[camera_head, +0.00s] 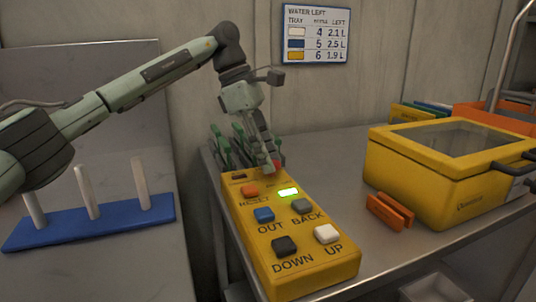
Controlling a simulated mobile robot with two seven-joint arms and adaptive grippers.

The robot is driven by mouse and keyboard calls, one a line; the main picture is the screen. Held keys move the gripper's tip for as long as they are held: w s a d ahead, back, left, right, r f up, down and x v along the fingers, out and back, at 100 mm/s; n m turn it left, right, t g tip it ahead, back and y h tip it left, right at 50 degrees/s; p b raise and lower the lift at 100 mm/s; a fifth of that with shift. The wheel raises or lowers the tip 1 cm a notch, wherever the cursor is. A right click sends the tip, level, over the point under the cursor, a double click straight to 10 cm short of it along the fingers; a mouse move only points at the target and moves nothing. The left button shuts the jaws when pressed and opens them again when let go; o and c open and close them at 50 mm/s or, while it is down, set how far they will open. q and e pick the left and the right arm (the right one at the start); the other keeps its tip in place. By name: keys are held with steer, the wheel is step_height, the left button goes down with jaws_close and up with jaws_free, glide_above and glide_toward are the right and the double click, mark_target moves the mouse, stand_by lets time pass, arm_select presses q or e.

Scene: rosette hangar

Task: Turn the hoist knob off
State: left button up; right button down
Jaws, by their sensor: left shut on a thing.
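The yellow hoist control box (262,215) stands on the metal bench, with its far end under my left gripper. My left gripper (268,164) points down and is shut on the hoist knob at that far end. The fingers mostly hide the knob; a little red shows beside the fingertips. I cannot tell which way the knob points. A lamp (288,193) on the box glows green. My right gripper is not in view.
The box bears several buttons, including orange RESET (250,191), blue OUT (264,214) and white UP (327,233). A yellow lidded case (412,175) and orange pieces (389,212) stand to the right. A blue peg rack (95,233) is at left.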

arm_select(q)
steer(key=shift+n, duration=0.3)
steer(key=shift+f+b, duration=0.1)
steer(key=shift+b, duration=0.2)
steer(key=n+t+b, duration=0.1)
steer(key=n, duration=0.1)
steer(key=shift+s+n, duration=0.1)
steer(key=shift+n, duration=0.2)
steer(key=n+t+b, duration=0.1)
steer(key=n, duration=0.1)
steer(key=n+t+b, duration=0.1)
steer(key=n, duration=0.1)
steer(key=n+b, duration=0.1)
steer(key=n, duration=0.1)
steer(key=shift+s+n+t, duration=0.25)
steer(key=shift+n+t, duration=0.15)
steer(key=shift+d+n+t+y+b, duration=0.1)
steer(key=shift+n+t+y+b, duration=0.2)
steer(key=shift+n+y+b, duration=0.6)
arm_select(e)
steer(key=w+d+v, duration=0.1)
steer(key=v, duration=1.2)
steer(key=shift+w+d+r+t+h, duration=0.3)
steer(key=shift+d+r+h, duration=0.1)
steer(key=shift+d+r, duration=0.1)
arm_select(q)
steer(key=shift+h, duration=0.3)
steer(key=o, duration=1.2)
steer(key=shift+c, duration=0.2)
